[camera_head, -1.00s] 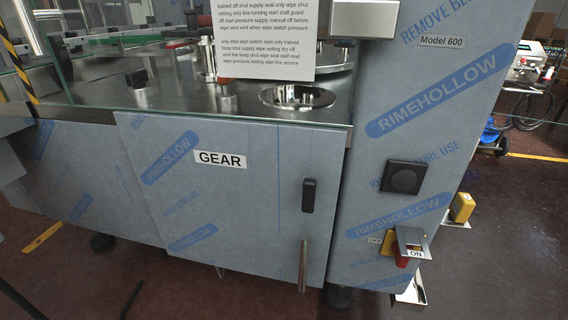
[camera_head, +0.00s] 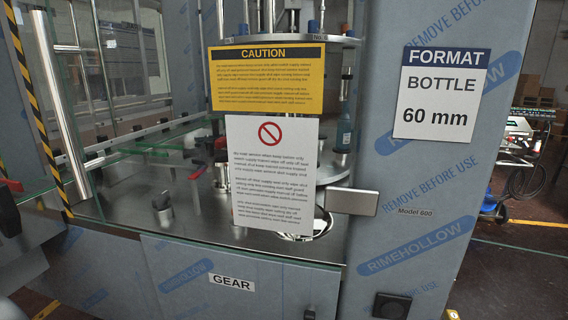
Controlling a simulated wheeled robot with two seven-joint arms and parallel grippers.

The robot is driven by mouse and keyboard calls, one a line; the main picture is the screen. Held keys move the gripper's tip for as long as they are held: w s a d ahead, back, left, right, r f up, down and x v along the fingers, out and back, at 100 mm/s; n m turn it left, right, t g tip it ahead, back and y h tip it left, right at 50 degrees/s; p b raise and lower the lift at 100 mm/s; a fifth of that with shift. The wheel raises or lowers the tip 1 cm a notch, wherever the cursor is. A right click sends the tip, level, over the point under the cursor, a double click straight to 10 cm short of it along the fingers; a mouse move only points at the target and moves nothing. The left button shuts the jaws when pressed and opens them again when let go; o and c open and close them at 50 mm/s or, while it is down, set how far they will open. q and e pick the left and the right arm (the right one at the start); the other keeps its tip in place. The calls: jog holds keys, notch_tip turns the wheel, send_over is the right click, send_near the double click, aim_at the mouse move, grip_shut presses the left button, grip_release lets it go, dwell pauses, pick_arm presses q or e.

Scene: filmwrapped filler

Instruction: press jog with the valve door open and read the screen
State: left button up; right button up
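A film-wrapped machine fills the view. Its grey lower door labelled GEAR (camera_head: 185,275) appears shut, with its lower part cut off by the frame. A dark square fitting with a round centre (camera_head: 391,306) sits on the right column at the bottom edge. No door marked valve, no button marked jog and no screen can be made out. Neither of my grippers is in view.
A yellow CAUTION sign (camera_head: 267,80) and a white notice (camera_head: 271,175) hide part of the turntable area behind the glass. A metal bracket (camera_head: 352,202) is beside the notice. A FORMAT BOTTLE 60 mm sign (camera_head: 441,95) is on the column (camera_head: 420,180). Floor shows at right.

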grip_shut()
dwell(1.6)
